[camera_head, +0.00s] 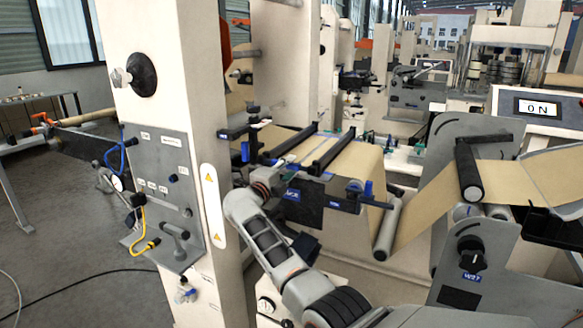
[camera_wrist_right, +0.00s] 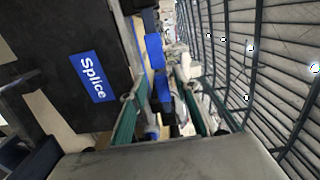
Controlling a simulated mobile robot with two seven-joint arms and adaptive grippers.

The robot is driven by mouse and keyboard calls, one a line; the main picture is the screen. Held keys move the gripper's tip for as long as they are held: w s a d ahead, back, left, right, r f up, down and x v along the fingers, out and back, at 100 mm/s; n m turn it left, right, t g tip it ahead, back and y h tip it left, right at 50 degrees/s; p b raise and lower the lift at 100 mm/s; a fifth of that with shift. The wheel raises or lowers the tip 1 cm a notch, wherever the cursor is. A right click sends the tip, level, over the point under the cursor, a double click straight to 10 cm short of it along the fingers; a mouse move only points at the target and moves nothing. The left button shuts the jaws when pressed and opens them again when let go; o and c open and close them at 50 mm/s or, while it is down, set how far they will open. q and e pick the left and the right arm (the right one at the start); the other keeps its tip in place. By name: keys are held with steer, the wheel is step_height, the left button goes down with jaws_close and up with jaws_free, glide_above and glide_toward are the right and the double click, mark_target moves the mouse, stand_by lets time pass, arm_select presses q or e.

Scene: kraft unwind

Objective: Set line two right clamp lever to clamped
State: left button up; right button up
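The splice table has a dark front panel (camera_head: 315,195) with a blue label; in the right wrist view a blue "Splice" label (camera_wrist_right: 92,77) shows on a dark panel. A blue lever (camera_head: 368,188) stands at the table's right end. Another blue lever (camera_head: 245,151) is at its left end. My right gripper (camera_head: 291,161) is at the table's front edge, left of the right lever. In the wrist view its green-edged fingers (camera_wrist_right: 170,110) are apart, with blue parts (camera_wrist_right: 155,52) seen in the gap; I cannot tell their depth or any contact. My left gripper is not in view.
Two black bars (camera_head: 335,152) cross the brown web on the table. A beige column (camera_head: 180,90) with a grey control panel (camera_head: 165,190) stands at left. A roller (camera_head: 388,230) and a grey side plate (camera_head: 480,260) are at right.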

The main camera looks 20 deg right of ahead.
steer(key=v, duration=0.5)
steer(key=shift+s+a, duration=0.25)
steer(key=shift+a, duration=0.05)
steer(key=s+a+f+n+t+y, duration=0.35)
steer(key=s+f+n+y, duration=0.45)
steer(key=s+f+n, duration=0.4)
steer(key=s+a+f+n+t+y, duration=0.3)
steer(key=s+a+f+n+y, duration=0.2)
steer(key=s+f+n+y, duration=0.65)
steer(key=s+f+n+g+h, duration=0.3)
steer(key=s+f+n+g, duration=0.4)
steer(key=s+f, duration=1)
steer(key=s+n, duration=0.1)
steer(key=s, duration=0.2)
steer(key=shift+s+f, duration=0.35)
steer(key=shift+a+n+g, duration=0.15)
steer(key=shift+n+g, duration=0.1)
